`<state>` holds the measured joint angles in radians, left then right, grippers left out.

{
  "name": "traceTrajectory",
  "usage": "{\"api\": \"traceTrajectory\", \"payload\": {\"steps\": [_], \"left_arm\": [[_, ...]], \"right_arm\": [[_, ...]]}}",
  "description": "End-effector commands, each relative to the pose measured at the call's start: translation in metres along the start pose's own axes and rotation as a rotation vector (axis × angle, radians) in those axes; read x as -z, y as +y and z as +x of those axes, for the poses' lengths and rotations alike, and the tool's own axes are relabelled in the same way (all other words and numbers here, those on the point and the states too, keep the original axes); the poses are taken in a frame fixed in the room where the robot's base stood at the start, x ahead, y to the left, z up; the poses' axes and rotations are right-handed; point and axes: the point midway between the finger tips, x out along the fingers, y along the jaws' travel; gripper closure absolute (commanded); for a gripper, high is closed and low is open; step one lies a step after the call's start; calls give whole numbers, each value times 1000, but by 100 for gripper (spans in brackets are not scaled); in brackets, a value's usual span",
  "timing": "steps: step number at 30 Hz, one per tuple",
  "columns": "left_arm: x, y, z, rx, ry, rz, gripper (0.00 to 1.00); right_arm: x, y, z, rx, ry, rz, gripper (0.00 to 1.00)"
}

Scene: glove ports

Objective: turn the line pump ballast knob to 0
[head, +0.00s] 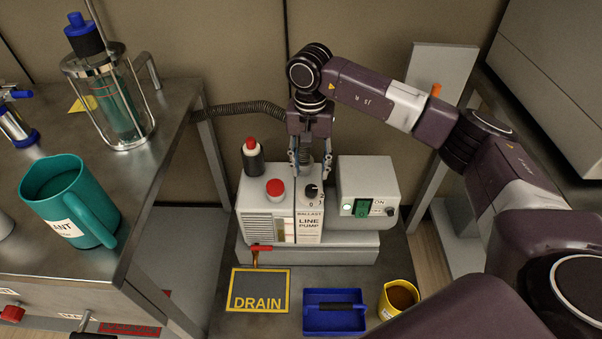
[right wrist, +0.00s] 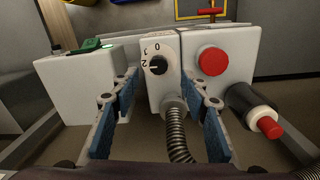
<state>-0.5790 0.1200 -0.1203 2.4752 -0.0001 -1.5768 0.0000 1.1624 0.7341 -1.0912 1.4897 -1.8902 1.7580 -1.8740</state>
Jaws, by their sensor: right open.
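The line pump (head: 282,225) is a pale box on a low shelf, labelled "BALLAST" and "LINE PUMP". Its small black ballast knob (head: 311,191) sits on top near the right edge, with a 0 mark on its near side. In the right wrist view the knob (right wrist: 157,65) shows marks 0, 1 and 2, and its white pointer appears turned toward 2. My right gripper (head: 312,164) is open above the back of the pump, pointing down. Its blue-padded fingers (right wrist: 165,85) stand apart, on either side of the hose fitting, short of the knob and not touching it. My left gripper is out of view.
A red button (head: 275,187) and a black bottle with a red cap (head: 252,156) stand left of the knob. A switch box (head: 365,187) with a green switch is at right. The ribbed hose (right wrist: 178,135) rises behind the pump. A blue tray (head: 320,323) and yellow cup (head: 400,297) lie in front.

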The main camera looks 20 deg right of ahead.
Motion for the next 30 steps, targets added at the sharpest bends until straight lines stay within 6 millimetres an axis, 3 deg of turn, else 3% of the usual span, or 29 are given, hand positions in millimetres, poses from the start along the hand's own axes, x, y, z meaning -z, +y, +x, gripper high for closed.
{"api": "traceTrajectory", "payload": {"steps": [5,12,18,28,30], "left_arm": [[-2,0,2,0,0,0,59],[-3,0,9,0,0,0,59],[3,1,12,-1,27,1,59],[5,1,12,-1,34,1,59],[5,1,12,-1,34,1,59]], "right_arm": [[1,3,12,-11,6,-7,58],[1,3,51,-10,5,-6,58],[2,3,73,-7,6,-4,58],[2,3,77,-6,7,-5,58],[2,3,77,-6,7,-5,64]]}}
